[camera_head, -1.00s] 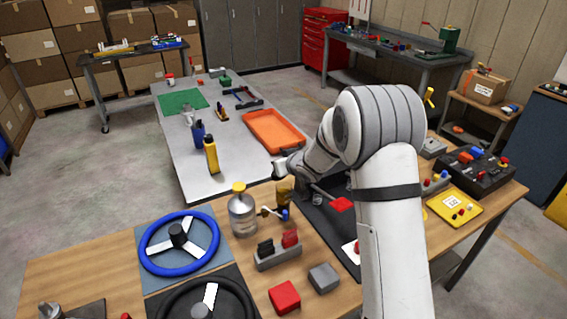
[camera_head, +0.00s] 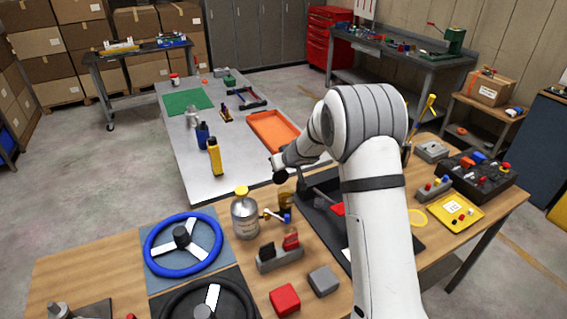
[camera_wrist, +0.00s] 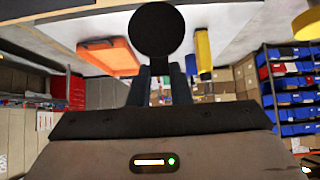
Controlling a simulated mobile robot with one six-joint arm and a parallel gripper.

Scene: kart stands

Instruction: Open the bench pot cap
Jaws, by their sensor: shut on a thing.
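The bench pot is a small amber-brown pot (camera_head: 286,203) on the wooden bench, right of a steel canister (camera_head: 245,219) with a yellow cap (camera_head: 241,191). My gripper (camera_head: 277,168) is just above and slightly left of the amber pot, shut on a round black cap (camera_head: 281,178). The cap appears clear of the pot's top. In the wrist view the black cap (camera_wrist: 157,30) is a dark disc at the ends of my two fingers (camera_wrist: 160,85). The pot is not visible in that view.
A blue steering wheel (camera_head: 183,244), a grey holder (camera_head: 280,259) and a red block (camera_head: 285,299) lie on the bench. A yellow tray (camera_head: 456,211) is on the right. Behind, a grey table holds an orange tray (camera_head: 273,134) and a yellow bottle (camera_head: 214,157).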

